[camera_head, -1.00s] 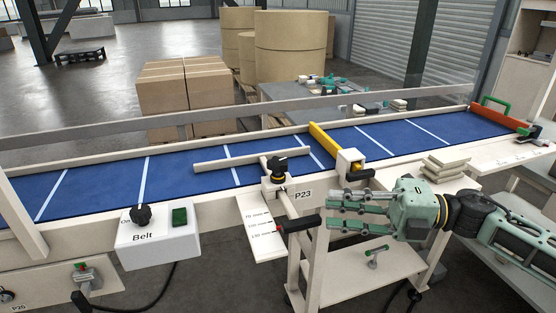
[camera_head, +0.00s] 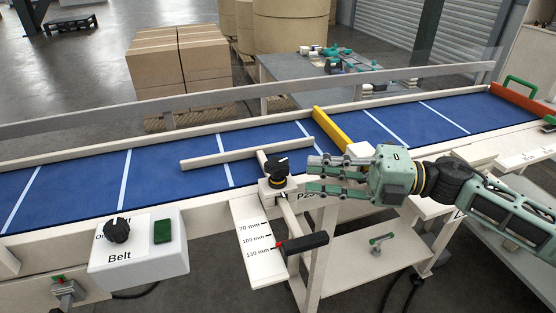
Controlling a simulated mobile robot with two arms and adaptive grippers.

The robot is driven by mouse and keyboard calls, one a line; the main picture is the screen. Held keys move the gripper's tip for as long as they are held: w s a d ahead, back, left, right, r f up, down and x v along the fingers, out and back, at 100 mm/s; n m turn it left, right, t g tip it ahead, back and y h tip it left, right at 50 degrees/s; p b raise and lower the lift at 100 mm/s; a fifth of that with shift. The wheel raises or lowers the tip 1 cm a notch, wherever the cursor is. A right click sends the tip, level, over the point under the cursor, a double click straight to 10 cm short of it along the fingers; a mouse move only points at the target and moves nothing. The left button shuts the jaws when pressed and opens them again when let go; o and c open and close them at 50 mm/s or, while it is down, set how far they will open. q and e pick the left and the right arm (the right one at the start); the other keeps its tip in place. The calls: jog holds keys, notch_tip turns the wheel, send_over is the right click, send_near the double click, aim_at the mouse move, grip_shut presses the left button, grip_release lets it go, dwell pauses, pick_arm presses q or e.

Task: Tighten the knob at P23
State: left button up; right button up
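The black knob at P23 (camera_head: 277,168) stands on a white block at the near edge of the belt. A pale guide bar (camera_head: 235,156) lies above the belt and joins this block. The P23 label (camera_head: 304,194) is partly hidden by my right gripper. My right gripper (camera_head: 312,176) is just right of the knob, its fingers pointing left at it, spread with a gap between them. It appears empty and apart from the knob. A black handle with a red mark (camera_head: 303,243) lies below on the 70–130 mm scale plate (camera_head: 258,240). My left gripper is out of view.
A Belt control box (camera_head: 140,249) with a black knob and green button is at lower left. A yellow bar (camera_head: 331,129) crosses the blue belt (camera_head: 80,184). An orange bar (camera_head: 526,103) stands at the far right. A white rail runs behind the belt.

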aim_at(279, 163)
jog(key=a, duration=0.2)
jog(key=w+a+p, duration=0.1)
jog(key=a, duration=0.2)
jog(key=shift+a, duration=0.3)
jog(key=shift+w+a+p, duration=0.15)
jog(key=shift+a+p, duration=0.25)
jog(key=shift+a, duration=0.85)
jog(key=shift+w+a+f, duration=0.1)
jog(key=shift+a+f, duration=0.05)
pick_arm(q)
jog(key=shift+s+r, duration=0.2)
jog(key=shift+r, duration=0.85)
pick_arm(e)
grip_shut()
